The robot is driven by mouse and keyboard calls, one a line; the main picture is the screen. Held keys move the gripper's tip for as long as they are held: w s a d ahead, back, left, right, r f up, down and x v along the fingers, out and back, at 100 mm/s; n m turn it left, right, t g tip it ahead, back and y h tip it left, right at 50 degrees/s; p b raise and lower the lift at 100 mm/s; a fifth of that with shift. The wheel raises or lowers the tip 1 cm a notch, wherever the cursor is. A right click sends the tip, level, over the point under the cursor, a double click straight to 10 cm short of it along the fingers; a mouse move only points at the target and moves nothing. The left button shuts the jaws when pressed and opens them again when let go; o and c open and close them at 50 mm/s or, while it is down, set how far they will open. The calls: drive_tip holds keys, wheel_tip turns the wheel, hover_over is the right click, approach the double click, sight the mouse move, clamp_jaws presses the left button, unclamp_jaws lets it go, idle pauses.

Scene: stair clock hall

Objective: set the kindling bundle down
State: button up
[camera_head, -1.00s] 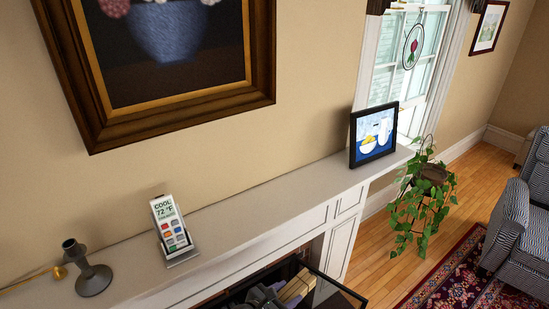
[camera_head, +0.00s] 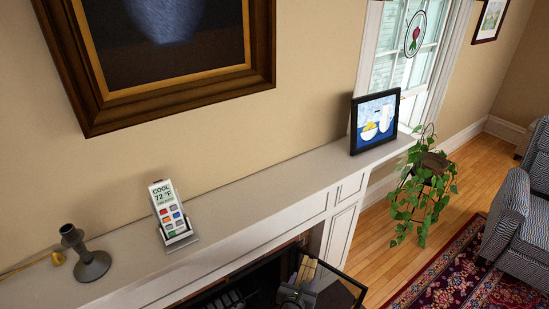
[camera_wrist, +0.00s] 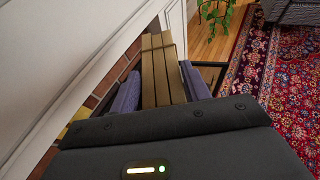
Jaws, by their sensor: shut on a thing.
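The kindling bundle (camera_wrist: 160,70) is a set of pale, square-cut sticks bound by a band near the far end. My gripper (camera_wrist: 161,92) is shut on it, with a grey-purple finger on each side, and the sticks point away from the wrist. In the head view the bundle (camera_head: 307,269) shows only in part at the bottom edge, in front of the fireplace opening, with my gripper (camera_head: 297,293) close to it. What lies directly under the bundle is hidden, so I cannot tell whether it touches anything.
A dark-framed panel (camera_head: 345,280) stands by the opening. A trailing plant (camera_head: 423,200), patterned rug (camera_head: 455,275) and striped armchair (camera_head: 510,220) are right.

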drive_tip(key=d+n+t+y+b, duration=0.1)
drive_tip(key=d+n+y, duration=0.3)
drive_tip(key=d, duration=0.2)
drive_tip(key=shift+w+d+r+y, duration=0.15)
drive_tip(key=shift+w+r+y, duration=0.05)
drive_tip(key=shift+w+y, duration=0.2)
drive_tip(key=w+r+m+h, duration=0.1)
drive_tip(key=w+r+h, duration=0.1)
drive_tip(key=r, duration=0.5)
drive_tip(key=w+r+m+h, duration=0.2)
drive_tip(key=w+r, duration=0.2)
drive_tip(key=r, duration=0.3)
drive_tip(key=shift+w+g, duration=0.3)
drive_tip(key=shift+g, duration=0.1)
drive_tip(key=shift+r, duration=0.1)
